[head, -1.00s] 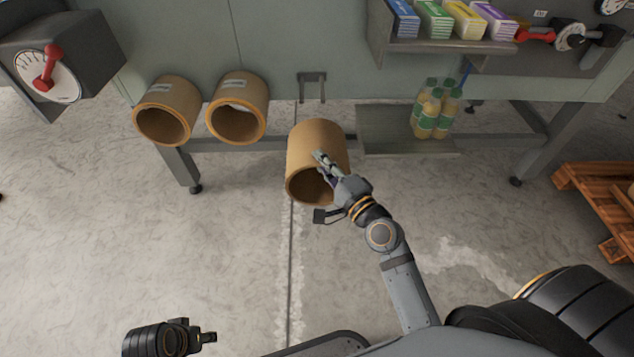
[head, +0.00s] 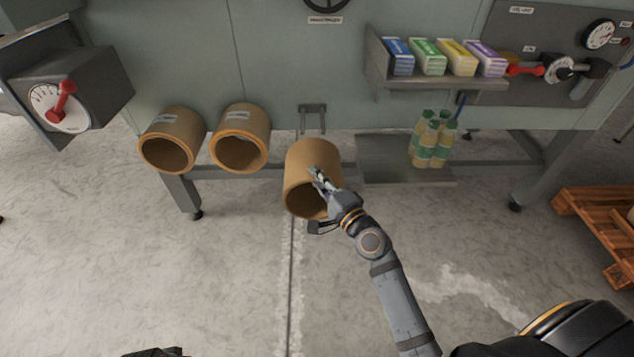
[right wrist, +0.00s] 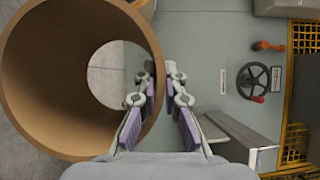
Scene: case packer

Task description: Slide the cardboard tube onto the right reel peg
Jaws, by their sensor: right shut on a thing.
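The tan cardboard tube (head: 313,160) hangs in the air in front of the machine, its open end tilted down toward me. My right gripper (head: 317,178) is shut on the wall of its near rim. In the right wrist view, the tube (right wrist: 35,85) fills the left side, and one finger of the gripper (right wrist: 160,80) is inside it and the other outside. Two similar labelled tubes, a left one (head: 172,124) and a right one (head: 243,122), stick out from the machine front. My left gripper's fingers are out of view.
A two-pronged bracket (head: 312,112) is on the panel just behind the held tube. A shelf with coloured boxes (head: 428,62) and a low tray with bottles (head: 432,140) are to the right. A lever box (head: 75,95) juts out at far left. The floor in front is clear.

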